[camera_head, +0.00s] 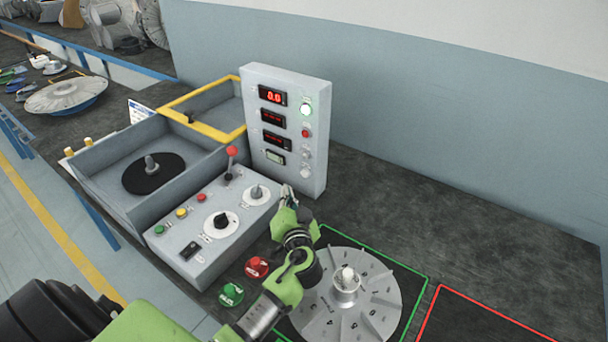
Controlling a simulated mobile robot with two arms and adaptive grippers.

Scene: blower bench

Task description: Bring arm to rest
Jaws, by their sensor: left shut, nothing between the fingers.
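My left arm comes in from the lower left in the head view. It is green and black, and it reaches over the bench beside the control box. My left gripper (288,196) is shut and empty, just right of the control box's (204,258) white-ringed knob (257,193) and below the display panel (287,130). I cannot tell whether it touches the knob. A grey bladed impeller wheel (372,300) with a pale hub lies in the green-outlined area, partly behind the arm. My right gripper is not in view.
A grey tub with a black disc (153,173) and a yellow-framed bin (202,127) stand behind the control box. Red (257,267) and green (231,294) round pieces lie by the arm. A red-outlined area (470,318) at lower right looks bare. The bench right of the panel is clear.

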